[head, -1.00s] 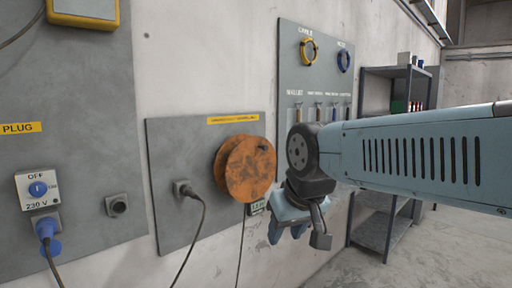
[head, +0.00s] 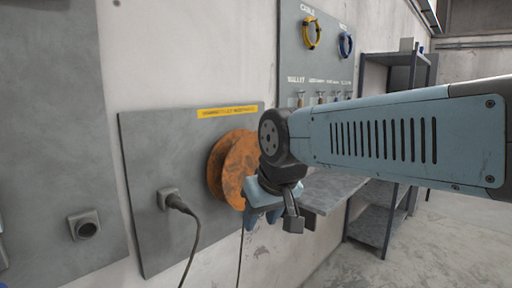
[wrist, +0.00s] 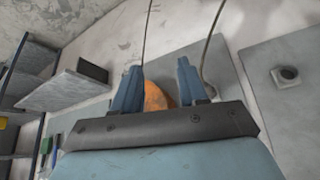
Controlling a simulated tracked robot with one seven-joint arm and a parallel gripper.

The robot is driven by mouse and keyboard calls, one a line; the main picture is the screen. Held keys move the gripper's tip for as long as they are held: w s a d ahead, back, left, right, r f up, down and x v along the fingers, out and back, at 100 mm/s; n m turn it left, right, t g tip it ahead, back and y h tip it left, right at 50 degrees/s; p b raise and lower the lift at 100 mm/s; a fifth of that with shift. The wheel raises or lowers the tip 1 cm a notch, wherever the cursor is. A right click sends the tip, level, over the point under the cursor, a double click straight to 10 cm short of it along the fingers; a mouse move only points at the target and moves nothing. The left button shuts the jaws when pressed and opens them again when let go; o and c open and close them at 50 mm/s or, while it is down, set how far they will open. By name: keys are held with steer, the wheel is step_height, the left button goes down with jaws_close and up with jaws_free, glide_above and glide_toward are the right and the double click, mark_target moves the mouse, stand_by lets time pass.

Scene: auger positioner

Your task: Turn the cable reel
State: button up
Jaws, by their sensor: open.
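The orange, worn cable reel (head: 226,165) is mounted on a grey wall panel (head: 152,208) under a yellow label. My arm and wrist hide its right part in the head view. My gripper (head: 262,222) hangs at the reel's lower right, in front of it, pointing down. In the wrist view the two blue fingers (wrist: 158,92) are spread apart with nothing held between them. Part of the orange reel (wrist: 157,97) shows behind and between the fingers. I cannot tell whether a finger touches it.
A black plug with a cable (head: 172,200) sits left of the reel. A thin cable hangs below the reel. A grey ledge (head: 330,190) juts out right of my gripper. A metal shelf (head: 385,205) stands farther right; the floor there is clear.

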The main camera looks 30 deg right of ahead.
steer(key=shift+o, duration=1.2)
steer(key=shift+w, duration=0.15)
steer(key=w+d+m+y, duration=0.4)
steer(key=w+m+y, duration=0.5)
steer(key=w+m, duration=0.65)
steer(key=w+d+r+m+t+h, duration=0.1)
steer(key=w+d+r+m+t, duration=0.15)
steer(key=d+m+t, duration=0.55)
steer(key=w+d+r+m+t+h, duration=0.1)
steer(key=w+d+r+m+t, duration=0.2)
steer(key=d+m, duration=0.9)
steer(key=w+a, duration=0.1)
steer(key=w, duration=0.3)
steer(key=w+a+n, duration=0.1)
steer(key=w, duration=0.4)
steer(key=w+a+f+n, duration=0.1)
steer(key=w, duration=0.3)
steer(key=shift+w+a+f, duration=0.1)
steer(key=shift+w+a, duration=0.05)
